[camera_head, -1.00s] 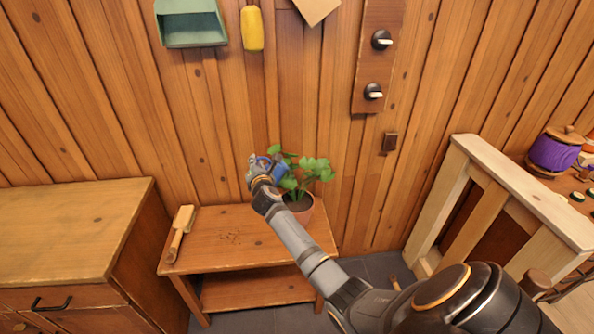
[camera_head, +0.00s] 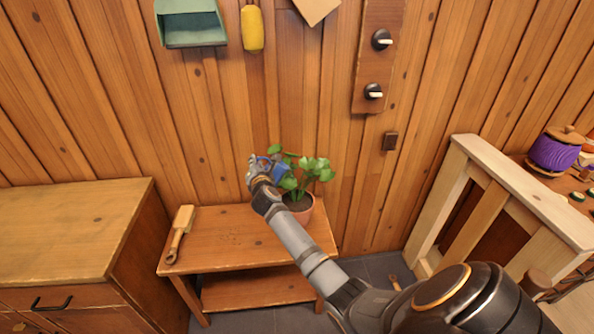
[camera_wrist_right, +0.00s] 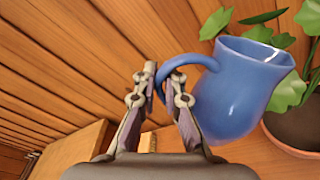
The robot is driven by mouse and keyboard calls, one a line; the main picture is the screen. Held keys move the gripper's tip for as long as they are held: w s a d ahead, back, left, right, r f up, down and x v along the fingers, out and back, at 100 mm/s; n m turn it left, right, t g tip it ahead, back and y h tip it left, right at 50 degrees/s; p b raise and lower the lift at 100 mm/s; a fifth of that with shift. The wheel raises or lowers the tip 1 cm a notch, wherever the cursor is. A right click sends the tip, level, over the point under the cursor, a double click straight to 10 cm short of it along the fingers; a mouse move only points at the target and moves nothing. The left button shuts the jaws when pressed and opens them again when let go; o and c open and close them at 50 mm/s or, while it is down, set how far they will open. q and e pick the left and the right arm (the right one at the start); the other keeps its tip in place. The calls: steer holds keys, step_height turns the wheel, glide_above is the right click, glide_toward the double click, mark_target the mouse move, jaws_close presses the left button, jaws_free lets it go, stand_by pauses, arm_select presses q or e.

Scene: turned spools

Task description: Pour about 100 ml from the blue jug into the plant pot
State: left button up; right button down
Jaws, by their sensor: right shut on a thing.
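My right gripper (camera_head: 257,168) is shut on the handle of the blue jug (camera_wrist_right: 238,92). In the right wrist view the fingers (camera_wrist_right: 162,85) close around the handle, and the jug leans with its mouth toward the plant. In the head view the jug (camera_head: 274,172) is mostly hidden behind the gripper. The plant pot (camera_head: 301,212) is terracotta with dark soil and a green leafy plant, on a low wooden table. The pot (camera_wrist_right: 295,130) also shows at the right of the wrist view, close beside the jug. No stream of water can be made out. My left gripper is not in view.
The low table (camera_head: 225,240) carries a wooden brush (camera_head: 181,232) at its left end. A wooden cabinet (camera_head: 80,230) stands at left. A pale bench (camera_head: 520,195) stands at right. The plank wall is close behind the plant.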

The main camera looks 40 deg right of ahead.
steer(key=w+a+f+n+h+b, duration=0.1)
steer(key=w+a+f+n+b, duration=0.1)
steer(key=a+f+n+b, duration=0.5)
steer(key=shift+w+f+n+t+b, duration=0.25)
steer(key=shift+f+n+b, duration=0.55)
steer(key=shift+f+b, duration=1.05)
steer(key=shift+s+a+r, duration=0.1)
steer(key=shift+r, duration=0.15)
stand_by(0.6)
